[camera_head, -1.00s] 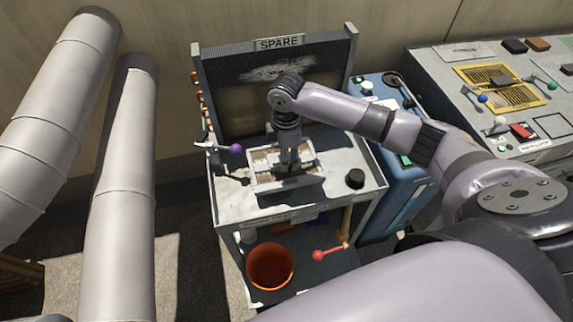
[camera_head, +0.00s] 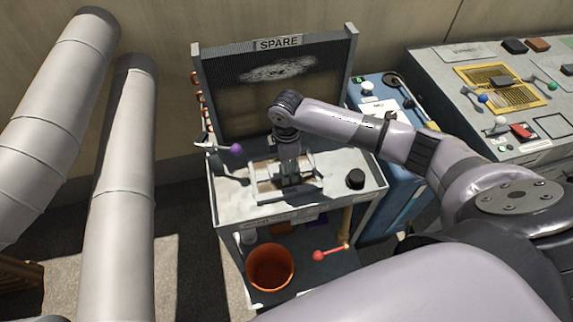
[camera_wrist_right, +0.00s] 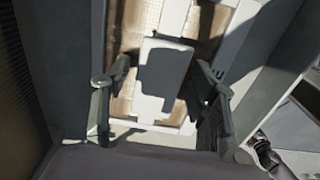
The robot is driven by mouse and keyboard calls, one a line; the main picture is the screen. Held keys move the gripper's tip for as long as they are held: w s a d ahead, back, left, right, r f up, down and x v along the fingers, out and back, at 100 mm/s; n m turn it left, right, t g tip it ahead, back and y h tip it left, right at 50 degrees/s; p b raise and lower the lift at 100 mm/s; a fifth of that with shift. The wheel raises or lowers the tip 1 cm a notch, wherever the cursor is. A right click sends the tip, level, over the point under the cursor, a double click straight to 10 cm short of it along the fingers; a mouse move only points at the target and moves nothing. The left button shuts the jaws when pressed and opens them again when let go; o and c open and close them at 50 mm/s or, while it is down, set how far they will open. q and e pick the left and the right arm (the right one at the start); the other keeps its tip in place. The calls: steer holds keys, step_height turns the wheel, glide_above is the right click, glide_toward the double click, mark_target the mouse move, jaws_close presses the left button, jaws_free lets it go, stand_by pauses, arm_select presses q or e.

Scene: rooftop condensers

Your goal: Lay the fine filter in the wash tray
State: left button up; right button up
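The fine filter (camera_head: 267,182), with tan panes in a pale frame, appears to lie low inside the wash tray (camera_head: 291,197) on the cart top. My right gripper (camera_head: 289,176) points down over the filter's middle. In the wrist view the right gripper's fingers (camera_wrist_right: 160,112) stand apart on either side of the grip block, with a visible gap each side. My left gripper is not in view.
The upright SPARE panel (camera_head: 278,95) stands behind the tray. A purple-ended lever (camera_head: 236,149) is left of it, and a black knob (camera_head: 355,179) right. An orange bucket (camera_head: 270,267) sits on the lower shelf. A blue unit (camera_head: 400,185) stands right of the cart.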

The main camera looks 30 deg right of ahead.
steer(key=shift+o, duration=0.2)
steer(key=shift+r, duration=0.1)
step_height(320, 180, up, 12)
steer(key=shift+p, duration=0.4)
stand_by(0.5)
